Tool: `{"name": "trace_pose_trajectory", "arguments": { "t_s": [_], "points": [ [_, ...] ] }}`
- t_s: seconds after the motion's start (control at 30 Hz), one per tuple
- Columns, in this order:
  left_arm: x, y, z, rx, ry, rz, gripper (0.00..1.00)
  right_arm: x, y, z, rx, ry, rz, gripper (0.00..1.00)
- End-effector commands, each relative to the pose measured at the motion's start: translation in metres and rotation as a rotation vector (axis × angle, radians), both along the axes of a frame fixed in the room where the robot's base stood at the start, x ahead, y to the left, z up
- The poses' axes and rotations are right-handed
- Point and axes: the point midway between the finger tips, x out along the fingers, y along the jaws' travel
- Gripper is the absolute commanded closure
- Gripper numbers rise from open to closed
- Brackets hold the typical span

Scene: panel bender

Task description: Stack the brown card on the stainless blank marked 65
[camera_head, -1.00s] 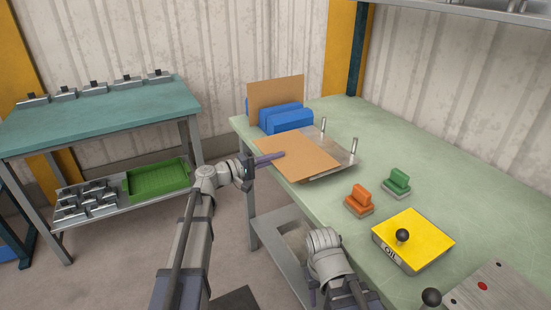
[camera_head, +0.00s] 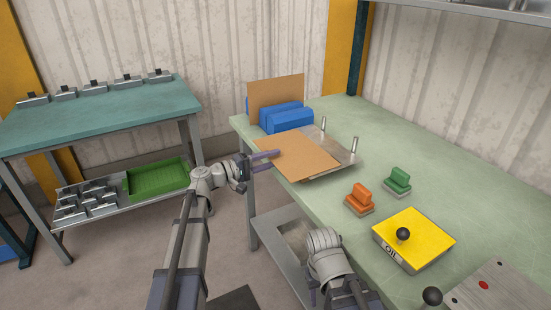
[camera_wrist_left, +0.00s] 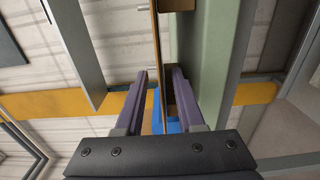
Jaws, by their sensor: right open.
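A brown card (camera_head: 297,155) lies flat on a stainless sheet (camera_head: 345,157) on the green bench, covering much of it. The card sits offset to the left, and a strip of the sheet shows at the right and back. No number 65 is readable. My left gripper (camera_head: 266,160) is open at the card's left edge, with its two purple fingers apart. In the left wrist view the fingers (camera_wrist_left: 160,75) are spread, and a thin brown edge shows in the gap between them. My right arm shows at the bench's front, but its fingers are not visible.
Another brown card (camera_head: 276,91) stands upright in a blue rack (camera_head: 287,118) behind. Two metal posts rise by the sheet. Orange (camera_head: 360,198) and green (camera_head: 397,181) handled blocks and a yellow block (camera_head: 413,238) stand to the right. A teal table (camera_head: 100,112) is at left.

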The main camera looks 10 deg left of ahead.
Motion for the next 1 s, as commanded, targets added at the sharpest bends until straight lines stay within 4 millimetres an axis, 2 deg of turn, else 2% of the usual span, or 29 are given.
{"name": "trace_pose_trajectory", "arguments": {
  "t_s": [0.2, 0.4, 1.0],
  "points": [
    [-0.023, 0.030, 0.000, 0.000, 0.000, 0.003, 0.62, 0.000, 0.000, 0.000, 0.000, 0.000, 0.000, 0.50],
    [-0.035, 0.047, 0.000, 0.000, 0.000, 0.002, 0.62, 0.000, 0.000, 0.000, 0.000, 0.000, 0.000, 0.50],
    [-0.037, 0.051, 0.000, 0.000, 0.000, 0.001, 0.62, 0.000, 0.000, 0.000, 0.000, 0.000, 0.000, 0.50]
  ]
}}
